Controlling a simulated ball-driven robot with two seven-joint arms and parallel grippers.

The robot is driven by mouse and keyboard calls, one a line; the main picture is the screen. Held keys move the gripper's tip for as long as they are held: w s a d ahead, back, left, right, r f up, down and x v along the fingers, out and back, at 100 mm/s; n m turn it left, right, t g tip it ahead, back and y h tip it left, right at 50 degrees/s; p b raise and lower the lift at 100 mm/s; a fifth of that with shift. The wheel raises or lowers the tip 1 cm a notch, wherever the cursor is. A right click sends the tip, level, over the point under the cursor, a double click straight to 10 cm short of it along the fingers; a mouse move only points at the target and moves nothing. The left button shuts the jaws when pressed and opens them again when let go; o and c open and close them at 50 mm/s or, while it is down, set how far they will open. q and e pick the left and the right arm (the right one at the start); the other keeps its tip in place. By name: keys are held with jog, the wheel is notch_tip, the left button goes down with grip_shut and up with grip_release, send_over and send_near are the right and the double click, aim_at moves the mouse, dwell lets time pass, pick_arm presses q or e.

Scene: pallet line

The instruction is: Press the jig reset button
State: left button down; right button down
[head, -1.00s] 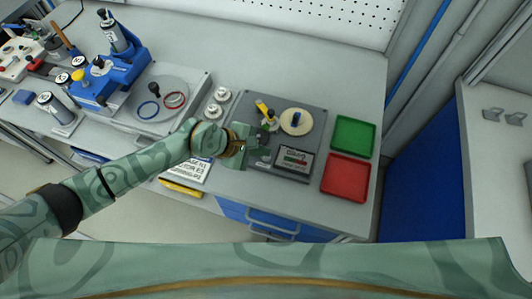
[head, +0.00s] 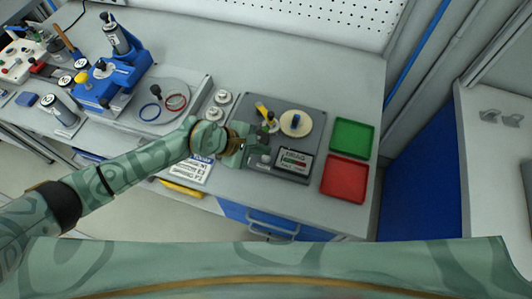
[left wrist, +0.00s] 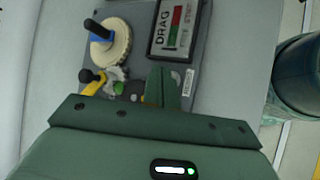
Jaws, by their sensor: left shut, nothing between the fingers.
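The jig (head: 312,113) is a dark grey plate on the bench. The display reads DRAG in the left wrist view (left wrist: 174,28). My left gripper (head: 262,144) is shut and empty, low over the jig's left part, between lever and display. In the left wrist view its fingers (left wrist: 160,88) are beside a small green part (left wrist: 117,74). I cannot tell which part is the reset button, or whether the fingers touch anything.
A green tray (head: 352,120) and a red tray (head: 327,188) lie right of the jig. White round parts (head: 214,113) and a printed sheet (head: 190,172) lie to its left. A blue press (head: 112,80) stands further left. The bench behind the jig is clear.

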dwell(0.3)
pick_arm(q)
notch_tip(320, 180, up, 5)
jog(key=p, duration=0.4)
dwell(0.8)
